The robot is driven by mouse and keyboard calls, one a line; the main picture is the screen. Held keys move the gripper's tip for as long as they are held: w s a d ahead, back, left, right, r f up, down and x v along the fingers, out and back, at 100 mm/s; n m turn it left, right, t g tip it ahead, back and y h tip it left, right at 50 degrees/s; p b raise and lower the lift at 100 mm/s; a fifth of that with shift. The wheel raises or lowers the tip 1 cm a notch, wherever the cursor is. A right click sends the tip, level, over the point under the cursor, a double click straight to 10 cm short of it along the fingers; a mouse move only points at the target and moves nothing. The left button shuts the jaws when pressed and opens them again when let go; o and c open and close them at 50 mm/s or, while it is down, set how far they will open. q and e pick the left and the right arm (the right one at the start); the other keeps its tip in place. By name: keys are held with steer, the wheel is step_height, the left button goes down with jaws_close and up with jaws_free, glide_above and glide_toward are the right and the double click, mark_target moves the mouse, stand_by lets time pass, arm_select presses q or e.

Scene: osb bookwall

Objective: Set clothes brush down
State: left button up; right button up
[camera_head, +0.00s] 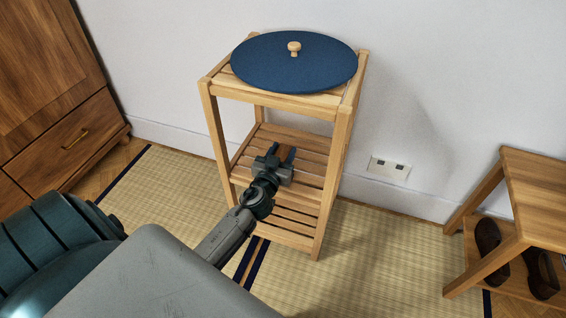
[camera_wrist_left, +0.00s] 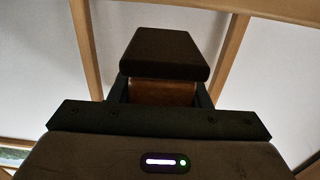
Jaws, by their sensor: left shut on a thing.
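My left gripper (camera_head: 281,154) reaches into the wooden shelf stand (camera_head: 340,130), over its middle shelf (camera_head: 310,158). It is shut on the clothes brush (camera_head: 282,152), of which only a small brown part shows between the fingers. In the left wrist view the brush (camera_wrist_left: 165,55) is a dark brown block above a lighter wooden part, held between the dark fingers. I cannot tell whether the brush touches the shelf slats. My right gripper is not in view.
A blue round lid-like disc (camera_head: 270,70) with a wooden knob (camera_head: 294,48) covers the stand's top. A lower slatted shelf (camera_head: 290,218) is below. A wooden cabinet (camera_head: 60,110) stands left, and a wooden bench (camera_head: 545,190) with dark shoes (camera_head: 488,240) right. A wall socket (camera_head: 389,168) is behind.

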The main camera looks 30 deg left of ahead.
mark_target(282, 160)
arm_select(q)
step_height(282, 160, down, 3)
steer(key=shift+r+b, duration=0.1)
steer(key=shift+b, duration=0.6)
steer(key=shift+f, duration=0.3)
steer(key=o, duration=1)
steer(key=shift+r, duration=0.1)
steer(key=shift+r, duration=0.1)
